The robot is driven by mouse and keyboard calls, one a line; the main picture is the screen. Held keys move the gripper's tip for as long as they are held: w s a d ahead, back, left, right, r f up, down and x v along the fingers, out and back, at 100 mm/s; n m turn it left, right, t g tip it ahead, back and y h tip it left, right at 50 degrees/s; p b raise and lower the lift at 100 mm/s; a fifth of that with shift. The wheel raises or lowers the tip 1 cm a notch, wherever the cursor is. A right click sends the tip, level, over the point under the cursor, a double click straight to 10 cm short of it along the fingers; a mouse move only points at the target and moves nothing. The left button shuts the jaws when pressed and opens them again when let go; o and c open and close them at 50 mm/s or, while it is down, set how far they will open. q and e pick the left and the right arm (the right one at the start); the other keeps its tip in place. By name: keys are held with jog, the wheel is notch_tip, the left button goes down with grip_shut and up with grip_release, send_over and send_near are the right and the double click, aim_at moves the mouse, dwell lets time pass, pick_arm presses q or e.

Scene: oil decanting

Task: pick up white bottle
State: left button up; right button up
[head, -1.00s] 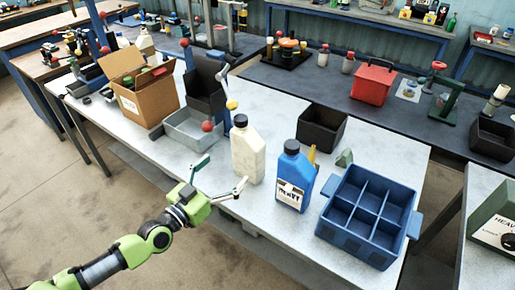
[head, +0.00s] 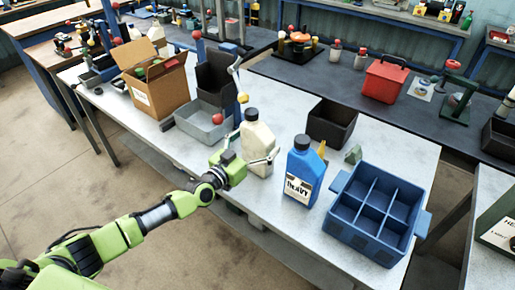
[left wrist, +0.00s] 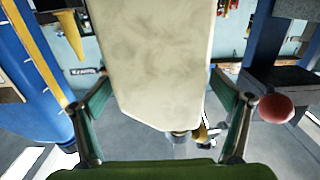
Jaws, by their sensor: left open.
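The white bottle (head: 259,150), cream-coloured with a black cap, stands upright on the light grey table (head: 180,140). My left gripper (head: 250,155) is open at the bottle's near side, low down, with a finger reaching along its right side. In the left wrist view, the bottle (left wrist: 150,55) fills the middle between the two spread fingers of the gripper (left wrist: 163,95). Gaps show between the lower finger parts and the bottle; contact at the tips cannot be told. My right gripper is not in view.
A blue bottle (head: 304,168) stands just right of the white bottle, beside a blue divided crate (head: 365,230). A black bin (head: 333,122) is behind. The front table edge is near.

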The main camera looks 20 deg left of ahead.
pick_arm(q)
jog(key=shift+w+d, duration=0.1)
jog(key=shift+w, duration=0.15)
jog(key=shift+s, duration=0.1)
jog(key=shift+c, duration=0.8)
jog(key=c, duration=1.8)
jog(key=shift+w+r, duration=0.2)
jog(key=shift+r, duration=0.05)
jog(key=shift+c, duration=0.8)
